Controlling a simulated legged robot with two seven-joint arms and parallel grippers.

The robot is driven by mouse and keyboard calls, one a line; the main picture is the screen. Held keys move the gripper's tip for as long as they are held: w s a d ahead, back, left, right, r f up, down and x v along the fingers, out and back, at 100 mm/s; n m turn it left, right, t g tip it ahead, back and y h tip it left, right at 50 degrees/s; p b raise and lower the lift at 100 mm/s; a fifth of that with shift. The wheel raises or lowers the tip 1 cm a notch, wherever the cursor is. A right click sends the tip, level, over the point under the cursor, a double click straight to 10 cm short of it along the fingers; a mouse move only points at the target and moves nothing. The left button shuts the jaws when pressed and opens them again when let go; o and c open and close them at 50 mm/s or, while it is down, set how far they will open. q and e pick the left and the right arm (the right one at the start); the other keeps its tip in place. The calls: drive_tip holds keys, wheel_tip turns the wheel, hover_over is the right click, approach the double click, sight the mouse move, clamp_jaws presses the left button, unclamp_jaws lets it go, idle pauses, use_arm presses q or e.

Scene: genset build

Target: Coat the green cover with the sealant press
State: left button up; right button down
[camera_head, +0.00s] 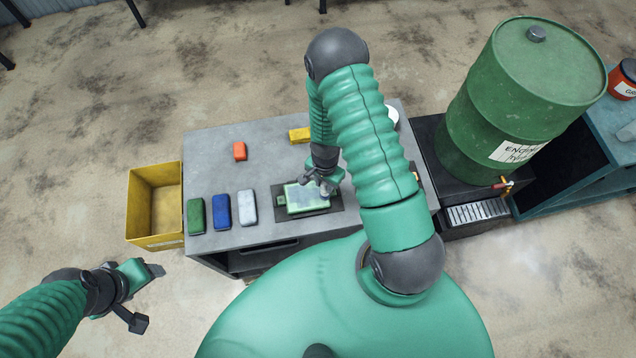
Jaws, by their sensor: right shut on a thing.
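My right gripper (326,187) reaches down to the workbench over a light green piece (294,207) with a pale grey middle. This piece lies on a dark mat (338,214) near the bench's front edge. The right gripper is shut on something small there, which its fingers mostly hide. I cannot tell whether the light green piece is the cover or part of the sealant press. A dark green block (196,217) lies at the bench's left front. My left gripper (148,296) is open and empty, off the bench at the lower left.
A blue block (221,212) and a white block (247,208) lie beside the dark green one. An orange block (240,151) and a yellow block (299,135) lie farther back. A yellow bin (152,243) stands left; a green drum (478,110) stands right.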

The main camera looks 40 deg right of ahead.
drive_tip(key=shift+s+d, duration=0.25)
drive_tip(key=shift+d, duration=0.2)
wheel_tip(320, 180, up, 7)
drive_tip(key=p, duration=0.5)
drive_tip(key=shift+r+p, duration=0.1)
drive_tip(key=shift+p, duration=0.25)
drive_tip(key=c, duration=1.7)
unclamp_jaws()
clamp_jaws()
